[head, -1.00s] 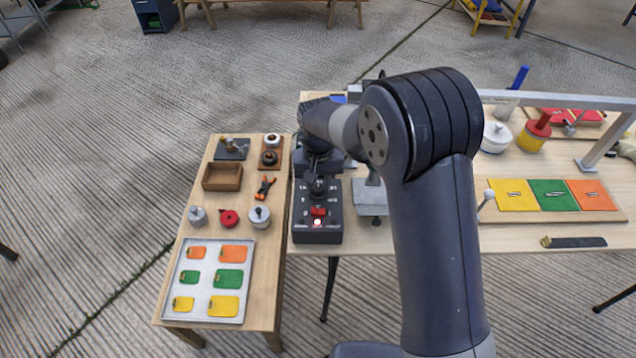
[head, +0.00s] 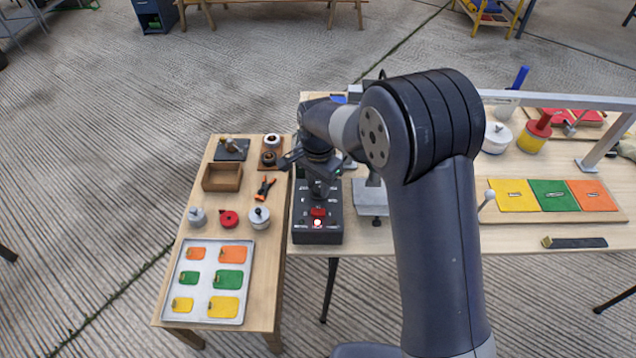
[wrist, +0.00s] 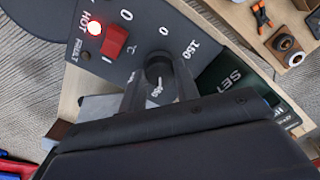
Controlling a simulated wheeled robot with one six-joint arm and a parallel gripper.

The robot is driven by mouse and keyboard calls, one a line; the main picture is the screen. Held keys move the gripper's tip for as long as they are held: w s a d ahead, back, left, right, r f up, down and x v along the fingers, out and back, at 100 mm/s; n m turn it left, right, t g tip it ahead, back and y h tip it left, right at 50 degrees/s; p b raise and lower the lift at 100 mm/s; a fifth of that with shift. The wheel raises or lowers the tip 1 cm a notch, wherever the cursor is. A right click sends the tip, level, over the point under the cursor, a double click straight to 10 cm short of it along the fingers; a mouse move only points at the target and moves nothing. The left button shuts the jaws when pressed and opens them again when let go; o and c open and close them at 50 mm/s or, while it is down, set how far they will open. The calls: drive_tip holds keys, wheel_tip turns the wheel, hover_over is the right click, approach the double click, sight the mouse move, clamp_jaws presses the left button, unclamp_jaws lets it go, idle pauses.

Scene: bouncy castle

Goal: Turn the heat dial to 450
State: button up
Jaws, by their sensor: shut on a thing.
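The heat dial (wrist: 159,68) is a dark round knob on the dark grey control box (head: 309,237), which stands at the front left of the main table. My gripper (wrist: 158,88) is shut on the dial, one finger on each side of it. In the head view my gripper (head: 321,190) comes down over the box from above. In the wrist view white figures surround the dial, with 150 to its right. A figure between my fingers is partly covered. I cannot tell where the dial points.
The box has a red switch (wrist: 114,41) and a lit red lamp (wrist: 94,28) marked HOT. A dark panel marked SET (wrist: 235,80) lies beside the box. A side table (head: 258,312) on the left holds pots, an orange-handled tool and a tray of coloured tags.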

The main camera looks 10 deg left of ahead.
sight(318, 187)
drive_tip(key=shift+m, duration=0.5)
drive_tip(key=o, duration=1)
wheel_tip(318, 187, up, 11)
drive_tip(key=shift+f, duration=0.1)
wheel_tip(318, 187, down, 11)
idle(0.8)
